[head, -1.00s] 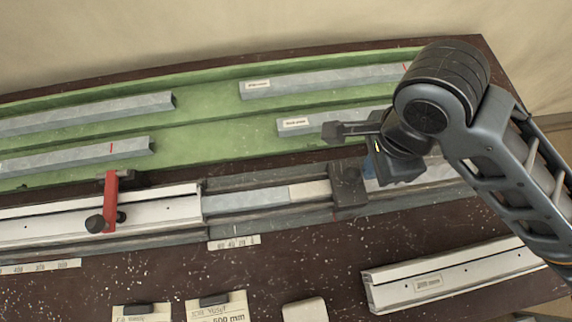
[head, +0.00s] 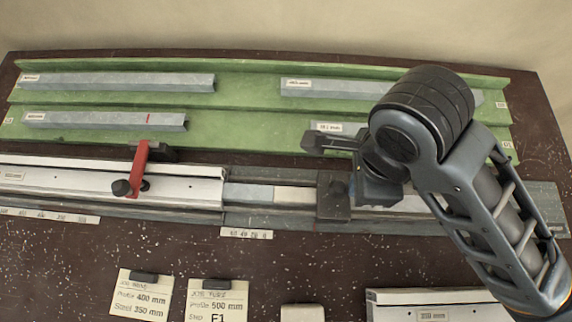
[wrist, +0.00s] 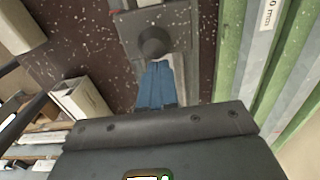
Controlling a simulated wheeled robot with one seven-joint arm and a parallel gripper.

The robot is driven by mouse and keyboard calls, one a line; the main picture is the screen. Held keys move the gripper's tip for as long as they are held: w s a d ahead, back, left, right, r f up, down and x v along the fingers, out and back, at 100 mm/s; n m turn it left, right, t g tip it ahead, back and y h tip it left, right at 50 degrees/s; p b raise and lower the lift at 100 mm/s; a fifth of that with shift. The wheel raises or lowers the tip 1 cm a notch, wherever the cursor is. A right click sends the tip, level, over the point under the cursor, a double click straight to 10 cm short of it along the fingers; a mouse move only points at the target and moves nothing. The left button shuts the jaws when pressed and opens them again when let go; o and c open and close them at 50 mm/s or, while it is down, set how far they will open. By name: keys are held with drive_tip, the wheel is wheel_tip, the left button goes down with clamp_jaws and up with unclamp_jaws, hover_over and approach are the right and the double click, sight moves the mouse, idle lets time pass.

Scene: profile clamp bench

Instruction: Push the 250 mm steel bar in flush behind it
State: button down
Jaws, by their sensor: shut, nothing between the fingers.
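A long clamp channel (head: 270,212) runs across the bench with a white profile (head: 70,185) at its left. A grey steel-like piece (head: 248,193) touches or nearly touches the profile's right end, and a paler piece (head: 297,194) follows it. I see no length mark on either, so I cannot tell which bar is the 250 mm one. A dark stop block (head: 333,200) with a knob sits over the channel; it also shows in the wrist view (wrist: 153,40). My gripper (wrist: 160,68) is shut and empty, its blue fingertips close to the knob. Contact is unclear. My arm hides part of the channel.
A red clamp (head: 139,168) with a black knob holds the profile. Several labelled grey bars lie on the green rack (head: 245,110) behind. Job cards (head: 145,295) and another white profile (head: 430,308) lie in front. The dark bench between is mostly clear.

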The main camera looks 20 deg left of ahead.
hover_over(308, 195)
drive_tip(key=shift+a, duration=0.3)
idle(0.7)
drive_tip(key=shift+s+a, duration=0.2)
drive_tip(key=shift+a, duration=0.3)
idle(0.6)
drive_tip(key=shift+w+d, duration=0.25)
drive_tip(key=shift+d, duration=0.5)
wheel_tip(308, 195, up, 7)
idle(0.5)
idle(0.4)
